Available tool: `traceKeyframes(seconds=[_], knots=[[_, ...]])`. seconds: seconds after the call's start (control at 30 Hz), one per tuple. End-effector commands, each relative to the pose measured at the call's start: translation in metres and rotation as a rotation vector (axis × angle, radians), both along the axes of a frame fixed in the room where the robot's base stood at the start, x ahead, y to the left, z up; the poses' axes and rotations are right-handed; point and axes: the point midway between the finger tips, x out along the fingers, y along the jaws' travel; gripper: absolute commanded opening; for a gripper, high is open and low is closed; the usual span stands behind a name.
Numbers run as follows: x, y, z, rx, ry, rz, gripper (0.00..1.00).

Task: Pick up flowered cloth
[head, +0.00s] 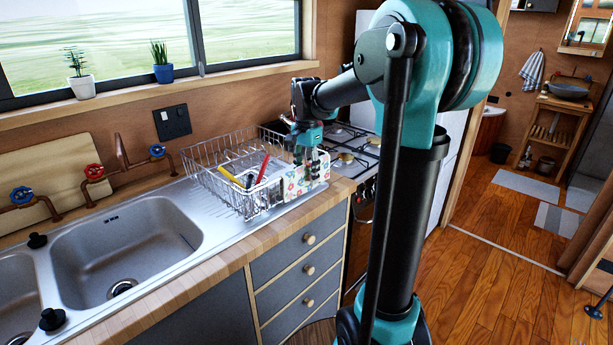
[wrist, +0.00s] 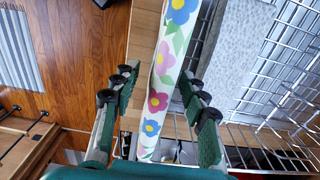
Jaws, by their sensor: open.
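The flowered cloth (head: 296,184) is white with pink, blue and purple flowers. In the head view it hangs over the near right corner of the wire dish rack (head: 214,180). In the wrist view the cloth (wrist: 162,100) is a narrow upright strip seen edge-on from above. My gripper (head: 306,157) points down just over the cloth. In the wrist view my gripper (wrist: 158,82) is open, with one finger on each side of the strip and gaps between. The fingers hide part of the cloth in the head view.
The rack holds a yellow and a red utensil (head: 262,168). A steel sink (head: 125,245) lies to the left and a gas stove (head: 348,145) to the right. Drawers (head: 298,270) stand below the wooden counter edge. Open wooden floor (head: 490,285) lies to the right.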

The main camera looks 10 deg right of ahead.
Motion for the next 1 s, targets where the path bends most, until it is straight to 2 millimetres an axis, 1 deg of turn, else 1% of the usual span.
traceKeyframes(seconds=[0.03,0.17,0.43,0.7,0.8,1.0], knots=[[0.0,0.0,-0.007,0.0,0.0,0.0,0.44],[0.0,0.0,-0.018,0.0,0.0,0.0,0.44],[0.0,0.0,-0.02,0.0,0.0,0.0,0.44],[0.0,0.0,-0.02,0.0,0.0,0.0,0.1],[0.0,0.0,-0.02,0.0,0.0,0.0,0.0],[0.0,0.0,-0.02,0.0,0.0,0.0,0.0]])
